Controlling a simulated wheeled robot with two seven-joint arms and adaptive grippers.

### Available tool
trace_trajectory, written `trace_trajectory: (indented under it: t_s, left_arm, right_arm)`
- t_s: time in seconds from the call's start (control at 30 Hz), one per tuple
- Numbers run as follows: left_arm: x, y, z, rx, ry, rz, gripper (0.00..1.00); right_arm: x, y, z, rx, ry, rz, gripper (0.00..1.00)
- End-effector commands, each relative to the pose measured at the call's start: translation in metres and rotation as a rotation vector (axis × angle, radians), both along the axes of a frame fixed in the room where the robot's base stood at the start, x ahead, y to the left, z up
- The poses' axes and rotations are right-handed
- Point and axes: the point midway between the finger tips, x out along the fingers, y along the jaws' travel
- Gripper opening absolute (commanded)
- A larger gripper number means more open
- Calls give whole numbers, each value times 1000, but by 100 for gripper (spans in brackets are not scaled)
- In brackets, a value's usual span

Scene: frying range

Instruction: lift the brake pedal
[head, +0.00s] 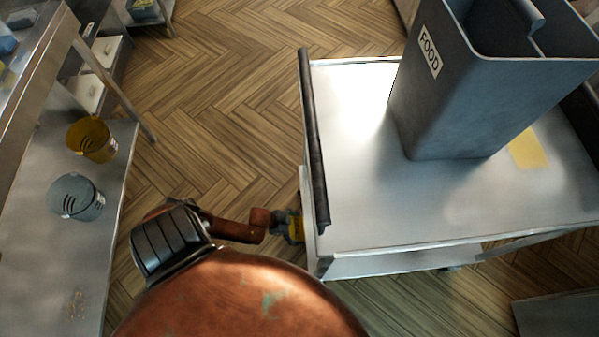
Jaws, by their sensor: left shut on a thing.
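The trolley (365,215) stands at the right, with a black push bar (313,140) along its left side. My left gripper (285,224) is low beside the trolley's near left corner, under the push bar. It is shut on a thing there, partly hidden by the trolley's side. A small yellow part (298,230) shows at its fingers and looks like the brake pedal, but it is too small and covered to be sure. Whether it is raised cannot be told. My right gripper is not in view.
A grey bin marked FOOD (450,110) stands on the trolley beside a yellow patch (528,150). At the left, a metal shelf (50,250) holds a yellow bucket (97,145) and a grey bucket (84,203). Wooden floor (220,100) between them is clear.

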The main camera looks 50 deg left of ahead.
Motion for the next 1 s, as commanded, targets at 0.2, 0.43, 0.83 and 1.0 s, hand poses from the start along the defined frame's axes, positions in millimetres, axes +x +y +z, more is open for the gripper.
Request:
trace_trajectory:
  t_s: [0.2,0.43,0.83,1.0]
  left_arm:
    - [-1,3,0,5,6,6,43]
    - [-1,3,0,5,6,6,43]
    - [-1,2,0,4,6,5,100]
    - [-2,3,1,4,6,5,100]
  right_arm:
    - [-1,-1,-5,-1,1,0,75]
    - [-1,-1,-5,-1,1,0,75]
    - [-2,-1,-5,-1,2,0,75]
    - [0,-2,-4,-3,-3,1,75]
